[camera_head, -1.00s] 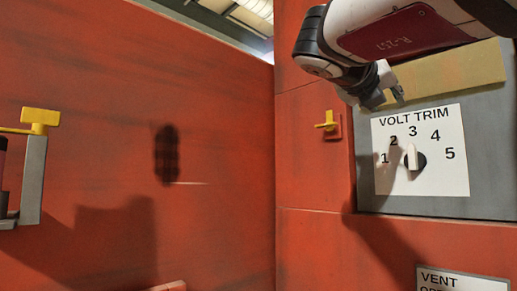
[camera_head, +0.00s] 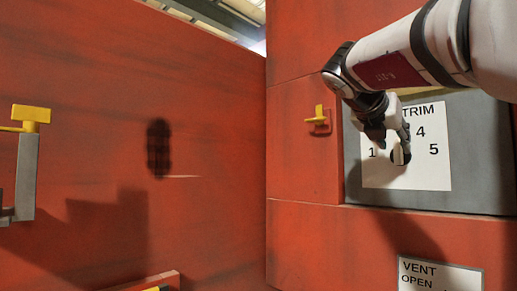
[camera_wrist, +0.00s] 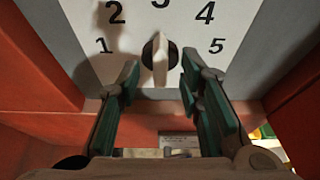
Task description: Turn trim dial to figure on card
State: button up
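The trim dial, a black disc with a pale raised handle (camera_wrist: 160,59), sits on a white scale plate (camera_head: 430,172) marked 1 to 5. In the wrist view, the handle stands nearly upright, toward the 3. My gripper (camera_wrist: 160,86) is open, with one finger to each side of the handle's lower end and gaps showing at both sides. In the head view, my gripper (camera_head: 391,138) hangs over the plate and hides part of the dial (camera_head: 397,156) and the 2 and 3. No separate card with a figure is recognizable.
The plate is on a grey panel (camera_head: 480,160) in a red wall. A yellow lever (camera_head: 319,117) juts out to its left. A VENT label (camera_head: 440,275) is below. A grey bracket with a yellow top (camera_head: 32,115) stands at far left.

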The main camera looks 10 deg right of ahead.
aim_at(396, 147)
jog(key=shift+x, duration=1.6)
grip_shut()
